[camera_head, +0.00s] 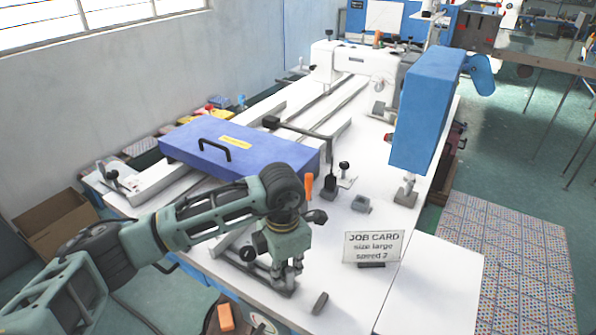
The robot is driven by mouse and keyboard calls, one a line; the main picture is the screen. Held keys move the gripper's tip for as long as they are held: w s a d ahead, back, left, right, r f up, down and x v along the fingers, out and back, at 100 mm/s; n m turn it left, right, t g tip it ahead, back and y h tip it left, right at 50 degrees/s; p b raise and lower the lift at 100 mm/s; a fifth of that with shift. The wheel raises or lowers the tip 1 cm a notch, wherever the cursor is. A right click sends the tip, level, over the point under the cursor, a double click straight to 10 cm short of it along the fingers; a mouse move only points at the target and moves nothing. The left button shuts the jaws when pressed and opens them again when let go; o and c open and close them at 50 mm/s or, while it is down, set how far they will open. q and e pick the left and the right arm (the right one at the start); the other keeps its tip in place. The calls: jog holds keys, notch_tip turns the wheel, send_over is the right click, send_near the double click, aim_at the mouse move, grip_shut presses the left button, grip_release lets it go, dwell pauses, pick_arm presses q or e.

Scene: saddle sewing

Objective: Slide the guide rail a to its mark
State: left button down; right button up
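My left gripper (287,277) points down at the near end of the white table (335,225). Its fingertips are at a low dark grey rail-like piece (250,273) lying on the table; I cannot tell whether they close on it. No label shows which piece is guide rail a, and I cannot make out its mark. Part of the low piece is hidden behind the gripper. My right gripper is not in view.
A blue lidded box (238,148) with a black handle lies behind my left arm. A job card (373,247) reading "size large, speed 2" stands at the right. A blue machine head (427,110) overhangs the table. The front right table corner is clear.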

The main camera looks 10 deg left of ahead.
pick_arm(q)
jog(key=shift+r, duration=0.1)
notch_tip(320, 180, up, 7)
jog(key=p, duration=0.3)
dwell(1.0)
